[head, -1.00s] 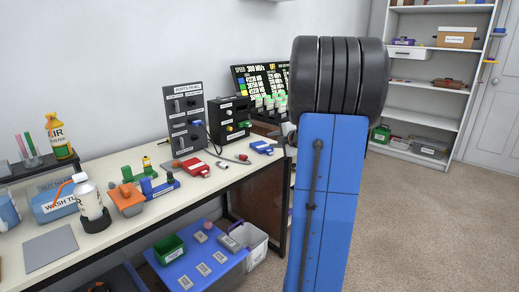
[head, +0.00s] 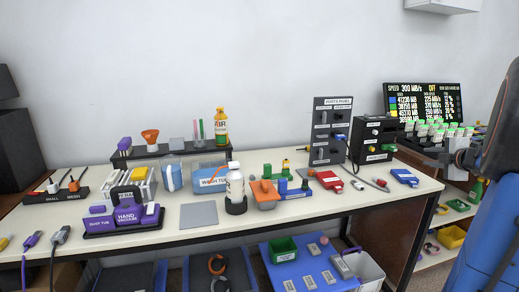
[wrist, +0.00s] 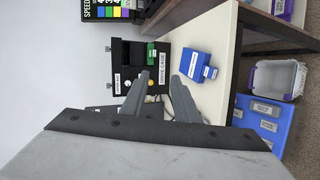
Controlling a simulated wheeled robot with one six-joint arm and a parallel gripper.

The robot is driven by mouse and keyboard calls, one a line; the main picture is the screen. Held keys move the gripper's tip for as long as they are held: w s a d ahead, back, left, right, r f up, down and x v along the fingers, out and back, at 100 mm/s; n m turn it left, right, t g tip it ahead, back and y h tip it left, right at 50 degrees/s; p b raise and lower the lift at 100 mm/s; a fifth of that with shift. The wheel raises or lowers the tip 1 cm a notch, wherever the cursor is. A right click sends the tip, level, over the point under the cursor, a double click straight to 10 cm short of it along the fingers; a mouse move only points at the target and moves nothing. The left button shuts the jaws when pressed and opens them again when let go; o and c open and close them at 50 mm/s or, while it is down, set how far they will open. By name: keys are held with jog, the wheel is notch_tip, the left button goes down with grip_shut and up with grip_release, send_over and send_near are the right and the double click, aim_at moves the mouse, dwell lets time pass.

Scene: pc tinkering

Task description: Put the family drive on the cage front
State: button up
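The black drive cage (head: 376,138) stands on the bench beside the ports panel. It also shows in the wrist view (wrist: 128,80), rolled sideways, with its name label, a yellow knob and a green block at its front. A blue drive-like block (head: 404,177) lies near the bench's right end and shows in the wrist view (wrist: 197,65). A red block (head: 329,180) lies left of it. The labels on both are too small to read, so I cannot tell which is the family drive. My gripper (wrist: 160,84) is open and empty, with its fingers pointing toward the cage and blue block.
The ports panel (head: 331,130) stands left of the cage, with a cable and small plugs in front. A screen (head: 423,100) and rows of green-topped vials are to the right. Below are a blue low table (head: 312,272) and a white bin (head: 366,270).

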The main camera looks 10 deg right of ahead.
jog(key=s+a+r+m+g+h, duration=0.1)
jog(key=s+a+r+m+h, duration=0.1)
jog(key=a+m, duration=0.45)
jog(key=s+a+r+m+g+h, duration=0.1)
jog(key=s+a+m+h, duration=0.15)
jog(key=a, duration=0.75)
jog(key=s+a+f+m+g+y, duration=0.2)
jog(key=s+a+f, duration=0.3)
jog(key=s+a, duration=0.3)
jog(key=s+a+f+m+g+y, duration=0.2)
jog(key=s+a+f, duration=0.4)
jog(key=a, duration=0.5)
jog(key=s+a+f+m+g+y, duration=0.2)
jog(key=s+a+f+y, duration=0.2)
jog(key=s+a, duration=0.5)
notch_tip(320, 180, down, 2)
jog(key=shift+s+a+f+g, duration=0.3)
jog(key=shift+s+g, duration=0.1)
jog(key=shift+s, duration=0.2)
jog(key=shift+r, duration=0.1)
